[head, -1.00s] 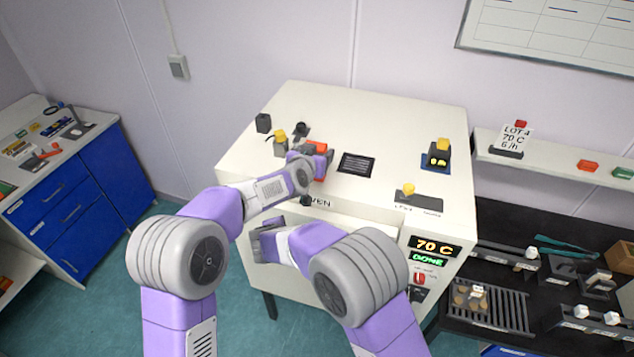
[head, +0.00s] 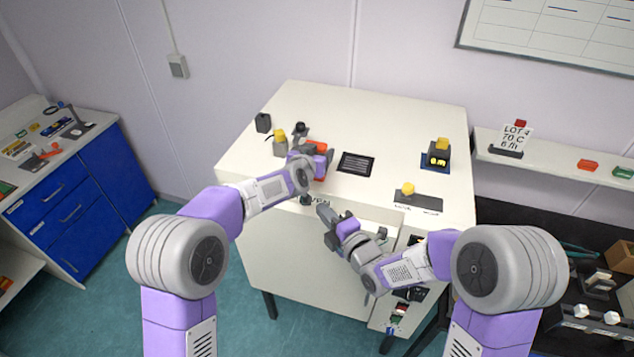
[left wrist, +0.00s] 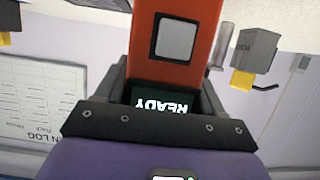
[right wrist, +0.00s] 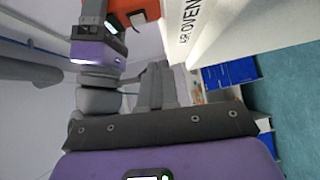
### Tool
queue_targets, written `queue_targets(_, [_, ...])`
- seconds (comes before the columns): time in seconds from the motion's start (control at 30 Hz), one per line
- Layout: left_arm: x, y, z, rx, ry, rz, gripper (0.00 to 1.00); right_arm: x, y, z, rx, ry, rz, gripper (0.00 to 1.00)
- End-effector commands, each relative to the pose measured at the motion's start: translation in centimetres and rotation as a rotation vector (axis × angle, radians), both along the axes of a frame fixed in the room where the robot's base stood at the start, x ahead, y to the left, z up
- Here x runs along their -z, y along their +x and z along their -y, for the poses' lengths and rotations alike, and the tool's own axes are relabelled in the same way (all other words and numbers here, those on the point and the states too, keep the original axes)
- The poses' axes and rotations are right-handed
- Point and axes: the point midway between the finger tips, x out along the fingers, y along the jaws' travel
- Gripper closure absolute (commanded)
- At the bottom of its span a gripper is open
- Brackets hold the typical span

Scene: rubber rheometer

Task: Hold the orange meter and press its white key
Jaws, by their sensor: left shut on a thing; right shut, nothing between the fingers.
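The orange meter (head: 319,147) is above the front left part of the oven's white top in the head view. My left gripper (head: 311,160) is shut on it. In the left wrist view the meter (left wrist: 198,20) shows its square white key (left wrist: 174,40) facing the camera, uncovered, and a dark screen (left wrist: 160,102) reading READY. My right gripper (head: 326,213) is shut and empty, lower and in front of the oven, apart from the meter. In the right wrist view its fingers (right wrist: 157,85) are together, and part of the meter (right wrist: 148,9) shows at the top.
The oven (head: 385,110) carries a grey-and-yellow device (head: 280,145), a black vent grille (head: 356,163), a yellow-topped device (head: 438,155) and a yellow knob (head: 407,188). A shelf (head: 550,165) and dark bench stand right. Blue drawers (head: 65,205) stand left.

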Motion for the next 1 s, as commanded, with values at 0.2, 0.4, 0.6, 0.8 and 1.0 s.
queue_targets(0.2, [-0.1, 0.0, 0.0, 0.000, -0.001, 0.002, 0.68, -1.7, -0.1, 2.5, 0.084, 0.002, 0.097, 1.00])
queue_targets(0.4, [-0.1, 0.0, 0.0, 0.000, -0.001, 0.002, 0.68, -1.8, -0.1, 2.6, 0.089, 0.002, 0.106, 1.00])
queue_targets(0.6, [-0.1, 0.0, 0.0, 0.000, -0.001, 0.002, 0.68, -1.8, 0.1, 2.5, 0.088, 0.002, 0.105, 1.00])
queue_targets(0.8, [-0.1, 0.0, 0.0, 0.000, -0.001, 0.002, 0.68, -1.8, 2.1, 1.4, 0.086, 0.002, 0.106, 1.00])
queue_targets(1.0, [-0.1, 0.0, 0.0, 0.000, -0.001, 0.002, 0.68, -1.8, 5.4, -0.3, 0.086, 0.003, 0.104, 1.00])
